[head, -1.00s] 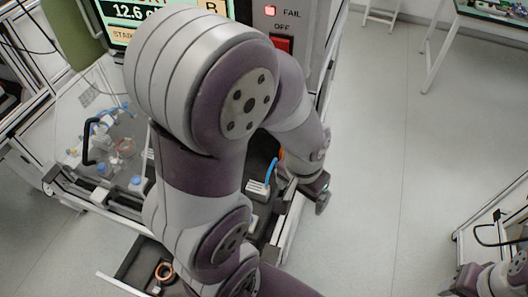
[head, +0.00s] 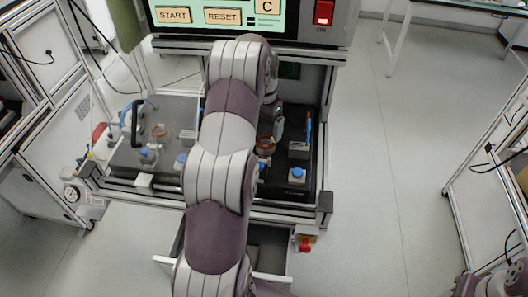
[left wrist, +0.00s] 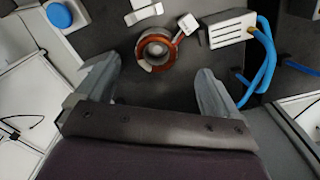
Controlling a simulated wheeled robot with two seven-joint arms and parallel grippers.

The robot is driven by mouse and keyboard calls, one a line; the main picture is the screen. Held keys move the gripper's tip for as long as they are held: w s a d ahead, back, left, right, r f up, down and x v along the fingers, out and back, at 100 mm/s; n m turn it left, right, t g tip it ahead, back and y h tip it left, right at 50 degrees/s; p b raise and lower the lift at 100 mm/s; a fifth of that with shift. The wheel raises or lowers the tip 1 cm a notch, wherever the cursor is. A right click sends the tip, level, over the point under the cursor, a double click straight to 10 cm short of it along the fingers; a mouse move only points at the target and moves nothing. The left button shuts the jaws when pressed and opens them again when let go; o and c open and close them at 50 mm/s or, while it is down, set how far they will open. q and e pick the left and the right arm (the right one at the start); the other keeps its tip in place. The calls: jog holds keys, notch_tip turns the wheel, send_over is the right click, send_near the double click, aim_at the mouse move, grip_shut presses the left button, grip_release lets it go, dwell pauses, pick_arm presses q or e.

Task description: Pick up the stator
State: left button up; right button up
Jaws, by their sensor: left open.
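In the head view my left gripper (head: 279,122) is partly hidden by my own arm. A second copper ring (head: 160,132) shows on the left fixture. Part of my right arm is at the bottom right; its jaws are not clear.
A white block with blue hoses (left wrist: 228,28) stands right of the stator. A blue button (left wrist: 60,15) is to the left. The tester panel (head: 250,18) with its red switch (head: 323,12) rises behind. An open drawer (head: 280,277) juts out below, partly hidden by my arm.

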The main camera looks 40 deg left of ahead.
aim_at(265, 142)
pick_arm(q)
notch_tip(265, 142, down, 5)
jog(key=p, duration=0.2)
jog(key=shift+s+d+r+p, duration=0.1)
jog(key=shift+d+r+p, duration=0.05)
jog(key=shift+p, duration=0.15)
notch_tip(265, 142, down, 2)
jog(key=shift+f, duration=0.15)
jog(key=shift+w+d+f, duration=0.1)
jog(key=shift+w+f, duration=0.05)
jog(key=shift+w, duration=0.15)
jog(key=shift+s, duration=0.1)
jog(key=c, duration=1.5)
